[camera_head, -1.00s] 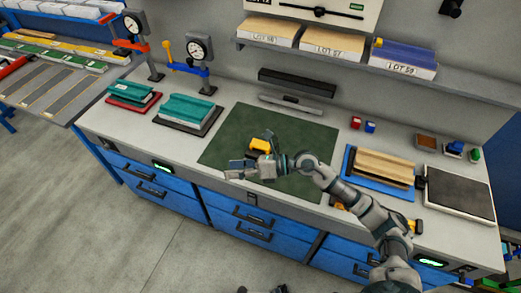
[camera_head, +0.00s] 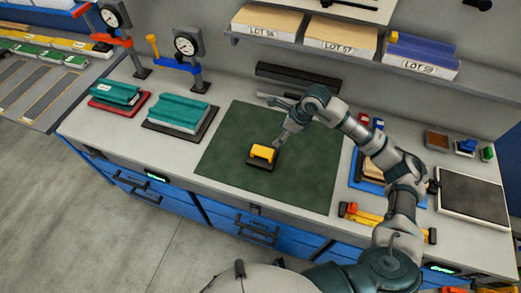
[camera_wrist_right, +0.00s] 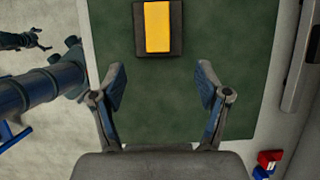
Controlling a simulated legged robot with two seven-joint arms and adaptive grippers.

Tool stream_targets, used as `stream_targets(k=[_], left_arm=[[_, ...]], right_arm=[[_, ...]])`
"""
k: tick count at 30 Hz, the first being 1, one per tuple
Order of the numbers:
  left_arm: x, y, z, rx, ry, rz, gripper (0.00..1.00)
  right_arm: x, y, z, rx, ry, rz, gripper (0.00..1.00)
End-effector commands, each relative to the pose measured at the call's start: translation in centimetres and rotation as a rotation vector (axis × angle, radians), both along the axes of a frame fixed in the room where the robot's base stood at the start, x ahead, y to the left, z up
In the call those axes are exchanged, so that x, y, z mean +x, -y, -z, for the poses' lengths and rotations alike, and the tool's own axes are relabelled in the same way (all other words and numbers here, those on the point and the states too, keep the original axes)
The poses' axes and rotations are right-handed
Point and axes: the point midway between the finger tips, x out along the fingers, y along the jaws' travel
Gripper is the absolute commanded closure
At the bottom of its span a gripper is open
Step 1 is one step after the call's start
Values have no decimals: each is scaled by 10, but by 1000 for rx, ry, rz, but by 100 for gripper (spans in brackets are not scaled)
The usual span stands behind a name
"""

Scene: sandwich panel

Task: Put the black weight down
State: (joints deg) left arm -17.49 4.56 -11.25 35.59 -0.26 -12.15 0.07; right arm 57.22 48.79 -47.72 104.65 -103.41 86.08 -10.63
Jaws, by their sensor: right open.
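The black weight (camera_head: 263,160), a dark block with a yellow handle (camera_head: 262,152), sits flat on the green mat (camera_head: 230,135) at mid-bench. My right gripper (camera_head: 283,138) is just behind and to the right of it. In the right wrist view the right gripper (camera_wrist_right: 161,76) has its two fingers wide apart with nothing between them. The weight (camera_wrist_right: 176,50) lies beyond the fingertips at the top there, apart from them. A dark gripper, apparently my left one (camera_wrist_right: 28,40), shows small at the left edge; its jaw state is unclear.
A teal stack (camera_head: 180,114) on a dark tray stands left of the mat, with gauge stands behind. A black bar (camera_head: 298,75) lies at the back. A blue tray (camera_head: 362,183) and a dark plate (camera_head: 472,195) are at the right. Much of the mat is bare.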

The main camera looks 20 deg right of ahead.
Motion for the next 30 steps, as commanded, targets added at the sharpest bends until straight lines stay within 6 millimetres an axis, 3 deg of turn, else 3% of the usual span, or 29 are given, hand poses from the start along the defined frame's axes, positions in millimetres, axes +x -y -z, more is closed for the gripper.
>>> stream_targets(k=[10,30], left_arm=[[4,1,-12,0,-2,1,0],[5,1,-25,-1,0,1,0]], right_arm=[[21,-29,76,3,-10,-1,25],[38,-55,143,3,-5,-2,25]])
